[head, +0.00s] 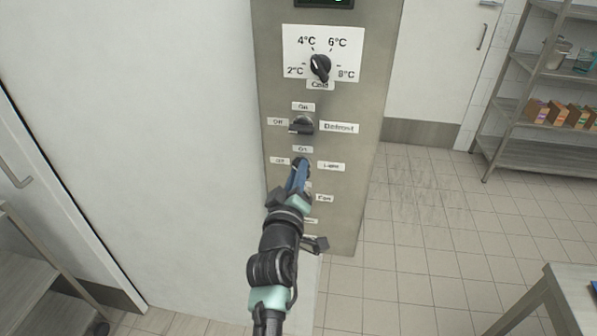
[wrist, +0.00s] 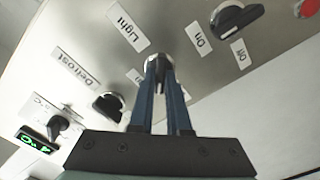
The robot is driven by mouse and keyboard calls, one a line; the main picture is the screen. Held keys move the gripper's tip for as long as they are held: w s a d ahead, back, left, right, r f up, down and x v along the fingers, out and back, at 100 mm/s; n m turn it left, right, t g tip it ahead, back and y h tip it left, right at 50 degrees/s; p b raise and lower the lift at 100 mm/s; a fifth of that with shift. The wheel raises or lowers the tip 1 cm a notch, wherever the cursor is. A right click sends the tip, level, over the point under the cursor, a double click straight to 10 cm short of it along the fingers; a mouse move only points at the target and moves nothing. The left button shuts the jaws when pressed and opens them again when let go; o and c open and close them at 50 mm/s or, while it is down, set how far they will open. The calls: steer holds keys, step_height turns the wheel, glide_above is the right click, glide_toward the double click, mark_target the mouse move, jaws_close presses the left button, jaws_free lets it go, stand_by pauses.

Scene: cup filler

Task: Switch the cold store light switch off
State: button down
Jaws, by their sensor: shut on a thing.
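The light switch (head: 303,161) is a small dark rotary knob on the grey metal panel (head: 346,225), with "On" above it, "Off" to its left and "Light" (head: 331,166) to its right. My gripper (head: 300,169) reaches it from below, and its blue fingers are shut on the knob. In the wrist view the fingertips (wrist: 159,72) meet at the knob, and its round silvery base (wrist: 159,60) shows behind them. The "Light" label (wrist: 127,28) is to its upper left. The fingers cover most of the knob, so I cannot tell which way it points.
The defrost knob (head: 301,125) is just above, pointing left towards "Off". The temperature dial (head: 320,66) is higher up. Another black knob (wrist: 236,18) and a red part (wrist: 307,8) are close by in the wrist view. A shelf rack (head: 545,100) and table (head: 560,295) stand right.

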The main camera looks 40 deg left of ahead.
steer(key=shift+f+n+p, duration=0.15)
steer(key=shift+n+p, duration=0.65)
steer(key=shift+n, duration=3.4)
steer(key=c, duration=0.9)
jaws_free()
steer(key=shift+s, duration=0.1)
steer(key=p+v, duration=0.3)
steer(key=v, duration=1)
steer(key=shift+a+p, duration=0.1)
steer(key=shift+p, duration=0.25)
